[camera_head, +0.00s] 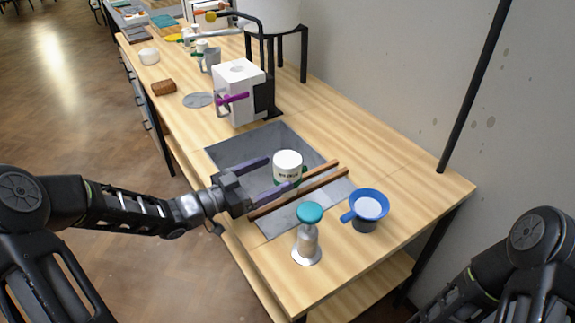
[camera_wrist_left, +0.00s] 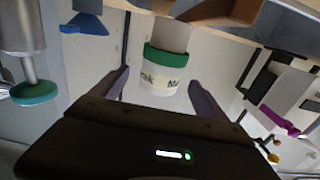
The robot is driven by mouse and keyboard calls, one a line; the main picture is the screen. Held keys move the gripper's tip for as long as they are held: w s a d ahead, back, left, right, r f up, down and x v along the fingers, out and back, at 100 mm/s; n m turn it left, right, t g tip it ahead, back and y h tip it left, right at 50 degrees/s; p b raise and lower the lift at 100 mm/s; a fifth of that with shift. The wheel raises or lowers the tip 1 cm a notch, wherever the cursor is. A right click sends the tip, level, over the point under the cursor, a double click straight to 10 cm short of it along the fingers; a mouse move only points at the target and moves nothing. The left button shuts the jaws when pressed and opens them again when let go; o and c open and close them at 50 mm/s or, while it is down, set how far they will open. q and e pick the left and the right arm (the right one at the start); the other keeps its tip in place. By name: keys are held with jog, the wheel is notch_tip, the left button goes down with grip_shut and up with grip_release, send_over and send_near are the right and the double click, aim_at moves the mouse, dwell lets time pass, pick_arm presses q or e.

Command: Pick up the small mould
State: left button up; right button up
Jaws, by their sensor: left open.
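The small mould appears to be the white, lettered cylinder (camera_head: 288,161) with a green band, standing upright on a grey mat (camera_head: 262,146) in the head view. In the left wrist view, the cylinder (camera_wrist_left: 158,83) shows upside down between and just beyond the finger tips. My left gripper (camera_head: 277,174) is open, with its two purple fingers reaching towards the cylinder from the left. A gap shows on each side in the wrist view, so it is not gripped. My right gripper is out of view; only part of that arm shows.
Two brown sticks (camera_head: 300,191) lie close in front of the cylinder. A teal-topped metal stand (camera_head: 307,241) and a blue handled cup (camera_head: 369,206) are nearer the table's front. A white block (camera_head: 238,85) with a magenta clamp stands behind. The table's right side is clear.

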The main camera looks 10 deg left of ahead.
aim_at(288, 167)
pick_arm(q)
jog(key=shift+w, duration=0.1)
jog(key=x, duration=0.5)
jog(key=shift+w+p, duration=0.1)
jog(key=shift+p, duration=0.25)
jog(key=shift+c, duration=0.5)
jog(key=shift+r, duration=0.1)
jog(key=c, duration=1.7)
